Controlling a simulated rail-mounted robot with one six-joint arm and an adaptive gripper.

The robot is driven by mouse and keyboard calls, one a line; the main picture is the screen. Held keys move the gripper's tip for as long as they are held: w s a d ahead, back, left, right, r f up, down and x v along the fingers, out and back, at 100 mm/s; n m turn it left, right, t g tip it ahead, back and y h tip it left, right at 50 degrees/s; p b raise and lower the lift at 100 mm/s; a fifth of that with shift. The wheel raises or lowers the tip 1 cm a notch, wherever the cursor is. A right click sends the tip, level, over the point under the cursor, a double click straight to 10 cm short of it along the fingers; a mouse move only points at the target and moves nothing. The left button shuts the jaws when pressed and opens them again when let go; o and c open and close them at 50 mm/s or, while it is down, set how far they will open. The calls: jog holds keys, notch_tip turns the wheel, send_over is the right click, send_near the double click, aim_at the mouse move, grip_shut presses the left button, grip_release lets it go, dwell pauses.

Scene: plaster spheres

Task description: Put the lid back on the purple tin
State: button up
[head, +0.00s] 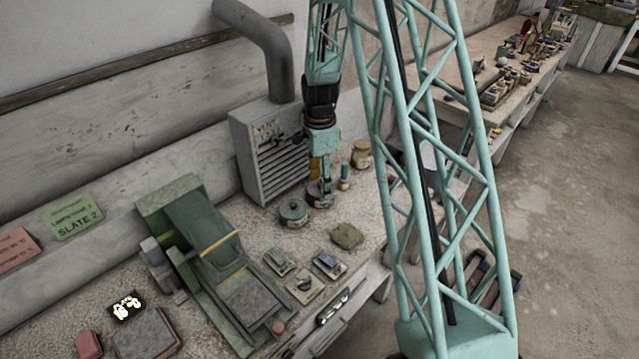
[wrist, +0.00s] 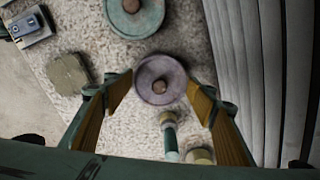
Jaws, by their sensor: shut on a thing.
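The purple lid (wrist: 152,91) is a round disc with a brown knob, seen from above in the wrist view. My gripper (wrist: 162,87) has its two amber-padded fingers on either side of the lid, shut on its rim. In the head view my gripper (head: 320,184) points down at the purple tin (head: 321,201), on the bench in front of the grey vent box. The lid hides the tin in the wrist view. I cannot tell whether the lid rests on the tin or is just above it.
A green lidded tin (head: 293,211) stands close left of the purple one. A teal and pale bottle (head: 344,180) and a yellowish tin (head: 361,155) stand to the right. The vent box (head: 268,150) rises behind. An olive block (head: 346,236) lies in front.

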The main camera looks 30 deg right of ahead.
dwell(0.9)
jog(key=o, duration=0.7)
jog(key=shift+o, duration=0.7)
jog(key=o, duration=0.4)
jog(key=shift+r, duration=0.1)
jog(key=shift+r+p, duration=1.35)
jog(key=shift+r, duration=2)
jog(key=shift+c, duration=0.2)
grip_shut()
